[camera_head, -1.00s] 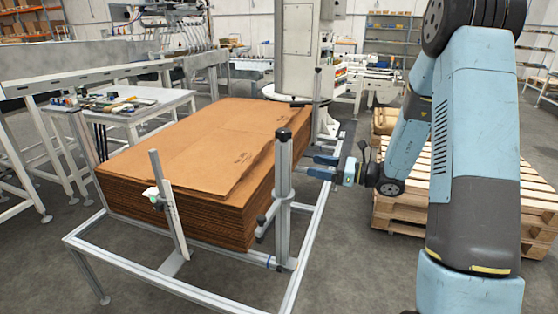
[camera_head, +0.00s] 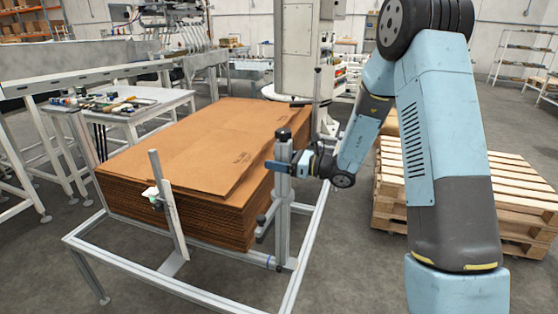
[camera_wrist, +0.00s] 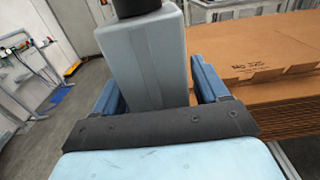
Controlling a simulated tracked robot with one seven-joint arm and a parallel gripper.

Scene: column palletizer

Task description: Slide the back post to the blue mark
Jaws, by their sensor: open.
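A tall grey post (camera_head: 283,222) with a black cap stands upright at the right corner of the cardboard stack, on the metal frame. A small blue mark (camera_head: 271,262) shows on the frame rail just left of its foot. My gripper (camera_head: 282,168) is at the upper part of this post. In the wrist view the post (camera_wrist: 148,60) stands between my two blue fingers, which are open on either side. Its lower part is hidden there by my gripper body. Another thin post (camera_head: 317,88) stands farther back, and I cannot tell from its look which is the named back post.
Wooden pallets (camera_head: 510,195) lie to the right behind my arm. A tool table (camera_head: 120,112) stands at the left.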

